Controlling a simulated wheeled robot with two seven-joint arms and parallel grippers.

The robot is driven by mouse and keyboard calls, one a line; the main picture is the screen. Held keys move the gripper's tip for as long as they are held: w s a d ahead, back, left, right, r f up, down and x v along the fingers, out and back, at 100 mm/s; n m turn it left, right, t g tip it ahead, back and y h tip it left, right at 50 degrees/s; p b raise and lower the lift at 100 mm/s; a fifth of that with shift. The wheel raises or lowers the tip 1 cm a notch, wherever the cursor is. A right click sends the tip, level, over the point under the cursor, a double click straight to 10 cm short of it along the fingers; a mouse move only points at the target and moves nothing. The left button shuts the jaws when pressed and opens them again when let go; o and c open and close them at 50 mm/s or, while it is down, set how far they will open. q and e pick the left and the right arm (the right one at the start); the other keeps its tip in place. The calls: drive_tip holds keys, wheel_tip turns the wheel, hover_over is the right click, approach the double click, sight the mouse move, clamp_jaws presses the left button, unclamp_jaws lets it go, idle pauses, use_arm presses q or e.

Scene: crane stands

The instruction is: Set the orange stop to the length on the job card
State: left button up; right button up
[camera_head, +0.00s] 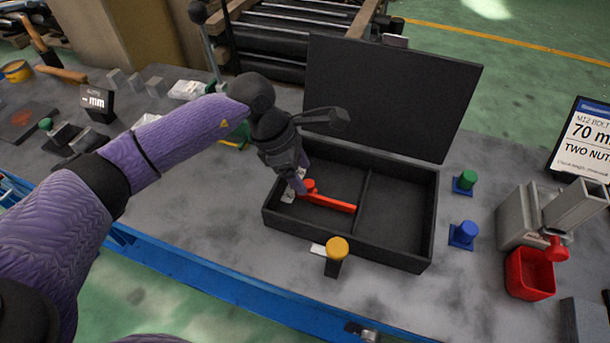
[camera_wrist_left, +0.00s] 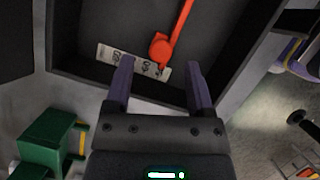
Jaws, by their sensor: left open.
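The orange stop (camera_head: 330,203), a bar with a round knob, lies in the left compartment of a black open box (camera_head: 350,256). In the left wrist view its knob (camera_wrist_left: 161,48) sits beside a white numbered scale (camera_wrist_left: 112,54); the exact reading is too small to tell. My left gripper (camera_head: 300,188) reaches down into the box at the knob. In the left wrist view its fingers (camera_wrist_left: 159,70) are apart, with the knob just beyond the tips and between them; contact cannot be told. The job card (camera_head: 585,138) at the right reads M12 bolt, 70 mm, two nuts. My right gripper is not seen.
The box's lid (camera_head: 390,95) stands open behind it. A yellow-capped post (camera_head: 337,248) stands at its front. Green (camera_head: 466,182) and blue (camera_head: 465,234) knobs and a red bin (camera_head: 528,275) are to the right.

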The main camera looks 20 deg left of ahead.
use_arm(q)
drive_tip(key=shift+x, duration=0.8)
clamp_jaws()
idle(0.8)
